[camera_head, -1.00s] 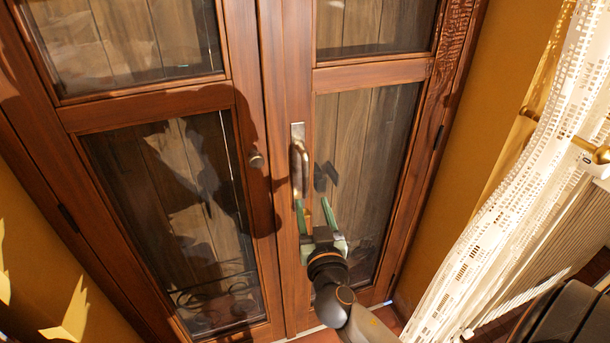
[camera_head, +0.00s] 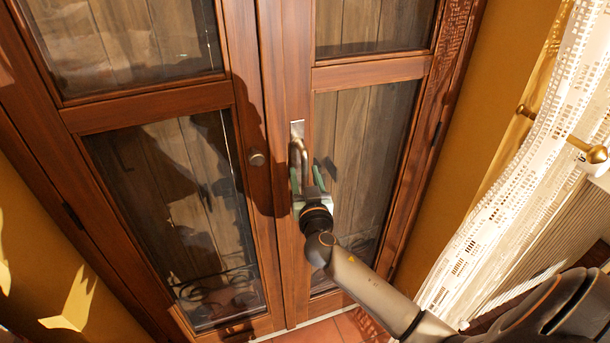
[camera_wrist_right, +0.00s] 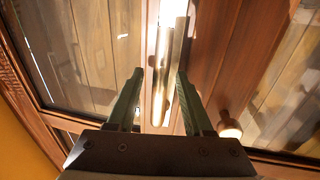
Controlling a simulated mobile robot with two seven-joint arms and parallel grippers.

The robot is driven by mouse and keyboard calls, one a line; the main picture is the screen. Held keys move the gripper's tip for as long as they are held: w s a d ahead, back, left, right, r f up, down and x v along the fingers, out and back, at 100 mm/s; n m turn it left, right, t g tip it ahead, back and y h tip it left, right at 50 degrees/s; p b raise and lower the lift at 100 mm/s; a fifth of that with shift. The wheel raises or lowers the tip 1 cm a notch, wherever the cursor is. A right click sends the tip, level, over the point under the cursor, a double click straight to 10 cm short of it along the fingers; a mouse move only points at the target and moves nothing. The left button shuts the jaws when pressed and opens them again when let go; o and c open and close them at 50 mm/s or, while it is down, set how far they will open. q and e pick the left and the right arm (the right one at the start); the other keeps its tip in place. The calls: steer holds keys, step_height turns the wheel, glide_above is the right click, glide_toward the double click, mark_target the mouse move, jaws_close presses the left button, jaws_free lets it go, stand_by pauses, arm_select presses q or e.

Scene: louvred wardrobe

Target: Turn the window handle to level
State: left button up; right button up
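The window handle (camera_head: 298,150) is a metal lever on a long plate, fixed to the right-hand door's inner stile. It hangs roughly upright along the plate. My right gripper (camera_head: 305,174) is at its lower part, partly hiding it in the head view. In the right wrist view, the handle (camera_wrist_right: 168,80) shows between the two green fingers of my open gripper (camera_wrist_right: 161,98). A gap shows on each side, so the fingers do not look closed on it. My left gripper is not in view.
The wooden doors (camera_head: 160,108) have glass panes. A round knob (camera_head: 257,158) sits on the left door, close to the handle. A white perforated curtain (camera_head: 505,185) hangs at the right, by a brass rod end (camera_head: 594,152). Tiled floor (camera_head: 335,330) lies below.

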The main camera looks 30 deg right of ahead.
jaws_close()
stand_by(1.2)
